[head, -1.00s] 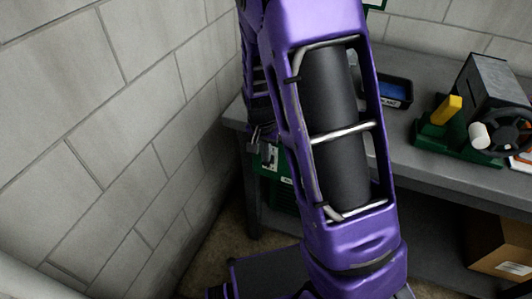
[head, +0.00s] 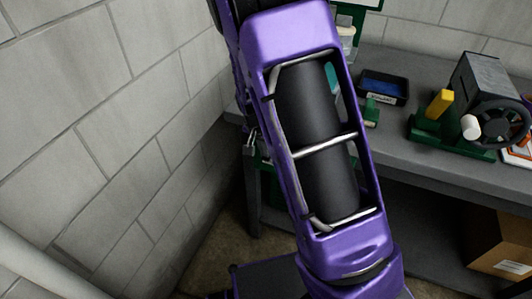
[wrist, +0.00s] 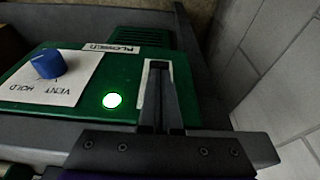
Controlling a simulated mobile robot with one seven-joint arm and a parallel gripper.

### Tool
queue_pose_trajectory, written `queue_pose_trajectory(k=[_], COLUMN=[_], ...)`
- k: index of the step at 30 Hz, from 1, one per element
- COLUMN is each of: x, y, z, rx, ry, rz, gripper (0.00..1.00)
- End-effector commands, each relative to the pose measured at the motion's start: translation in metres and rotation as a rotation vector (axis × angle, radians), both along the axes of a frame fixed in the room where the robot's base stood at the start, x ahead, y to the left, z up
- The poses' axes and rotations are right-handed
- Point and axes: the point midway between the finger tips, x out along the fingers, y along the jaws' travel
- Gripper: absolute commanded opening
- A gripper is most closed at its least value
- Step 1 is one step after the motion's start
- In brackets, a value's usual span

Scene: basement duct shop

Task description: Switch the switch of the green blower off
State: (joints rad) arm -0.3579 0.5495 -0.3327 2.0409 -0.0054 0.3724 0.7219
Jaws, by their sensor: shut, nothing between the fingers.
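The green blower (wrist: 128,66) fills the middle of the wrist view, with an upside-down "BLOWER" label (wrist: 112,48) and a dark grille at its far side. A round lamp (wrist: 112,101) on it glows bright white-green. To its right is the pale switch plate (wrist: 146,82). My gripper (wrist: 158,72) is shut and empty, its dark fingers over this plate. They hide the switch lever, so its position and any contact cannot be told. In the head view my purple arm hides most of the blower.
A blue knob (wrist: 47,64) stands on a white "VENT HOLD" card (wrist: 62,82) left of the lamp. A block wall (head: 95,130) is close on the left. The grey bench (head: 410,150) holds a dark tray (head: 383,87) and a green-based machine with a black handwheel (head: 500,122). A cardboard box (head: 497,243) sits below.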

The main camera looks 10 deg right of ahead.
Motion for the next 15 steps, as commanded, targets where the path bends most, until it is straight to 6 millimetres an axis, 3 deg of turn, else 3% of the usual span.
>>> queue_pose_trajectory(k=[15], x=[-0.002], y=[0.008], z=[-0.017], rx=[0.001], ry=[0.003], rz=[0.001], gripper=[0.00])
